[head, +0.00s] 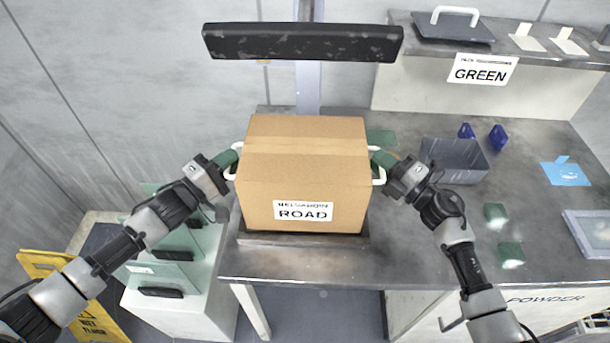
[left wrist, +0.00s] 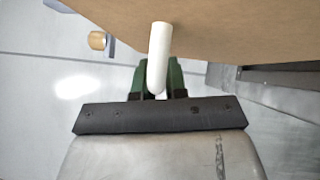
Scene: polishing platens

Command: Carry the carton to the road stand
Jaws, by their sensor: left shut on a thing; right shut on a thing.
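The carton (head: 302,180) is a brown cardboard box with a "ROAD" label on its front and a white handle on each side. It is upright, over a dark low plate (head: 345,243) at the table's front edge; I cannot tell whether it touches the plate. My left gripper (head: 228,167) is shut on the left handle, and the left wrist view shows its green fingers around the white handle (left wrist: 160,55). My right gripper (head: 384,168) is shut on the right handle. The road stand cannot be made out for certain.
The grey table (head: 400,235) holds a grey bin (head: 455,163), blue pieces (head: 498,136), green pads (head: 510,255) and a blue sheet (head: 565,173). A shelf labelled "GREEN" (head: 482,70) stands behind. A dark panel (head: 300,42) hangs above the carton. A yellow floor sign (head: 95,320) stands at lower left.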

